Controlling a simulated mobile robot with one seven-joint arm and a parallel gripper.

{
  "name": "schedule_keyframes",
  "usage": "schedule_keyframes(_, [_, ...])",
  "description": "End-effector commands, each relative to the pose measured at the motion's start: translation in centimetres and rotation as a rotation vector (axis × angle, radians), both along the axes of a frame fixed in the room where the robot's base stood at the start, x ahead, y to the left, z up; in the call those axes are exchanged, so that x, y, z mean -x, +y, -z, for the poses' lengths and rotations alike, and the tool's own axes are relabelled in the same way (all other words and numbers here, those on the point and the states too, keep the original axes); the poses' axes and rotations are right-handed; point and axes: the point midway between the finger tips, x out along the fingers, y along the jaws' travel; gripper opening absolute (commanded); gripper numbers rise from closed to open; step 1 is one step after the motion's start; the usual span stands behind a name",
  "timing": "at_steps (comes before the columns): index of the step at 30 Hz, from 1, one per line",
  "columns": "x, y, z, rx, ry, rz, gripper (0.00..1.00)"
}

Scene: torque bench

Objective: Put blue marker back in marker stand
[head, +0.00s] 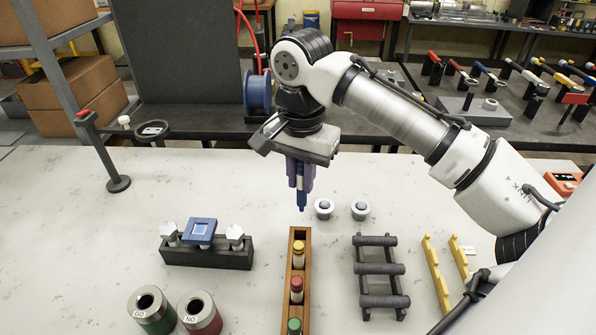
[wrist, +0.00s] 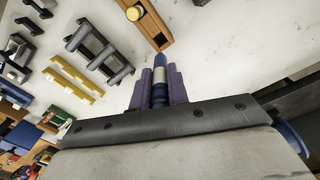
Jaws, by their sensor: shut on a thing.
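The marker stand (head: 287,284) is a long narrow wooden holder on the pale bench. A yellow-capped marker (head: 299,250), a red-capped marker (head: 296,286) and a green-capped marker (head: 294,325) stand in it. Its far end looks empty. My gripper (head: 301,183) has purple fingers and is shut on the blue marker (head: 301,204), which points down, roughly upright, above and just beyond the stand's far end. In the wrist view the blue marker (wrist: 159,62) sits between the fingers, with a pale band. The wooden stand (wrist: 155,30) lies past its tip. The marker is apart from the stand.
A dark rack (head: 380,270) and yellow rails (head: 437,275) stand further right. A dark block with a blue-framed piece (head: 200,232) and GO/NO cups (head: 175,312) are at left. The bench between block and stand is clear.

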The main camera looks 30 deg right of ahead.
Motion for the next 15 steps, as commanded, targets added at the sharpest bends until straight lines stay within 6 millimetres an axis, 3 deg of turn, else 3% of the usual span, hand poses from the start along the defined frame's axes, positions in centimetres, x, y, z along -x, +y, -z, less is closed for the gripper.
schedule_keyframes(8, [0.2,0.5,0.1,-0.010,0.002,-0.002,0.00])
schedule_keyframes(15, [0.2,0.4,2.8,-0.007,0.003,-0.001,0.00])
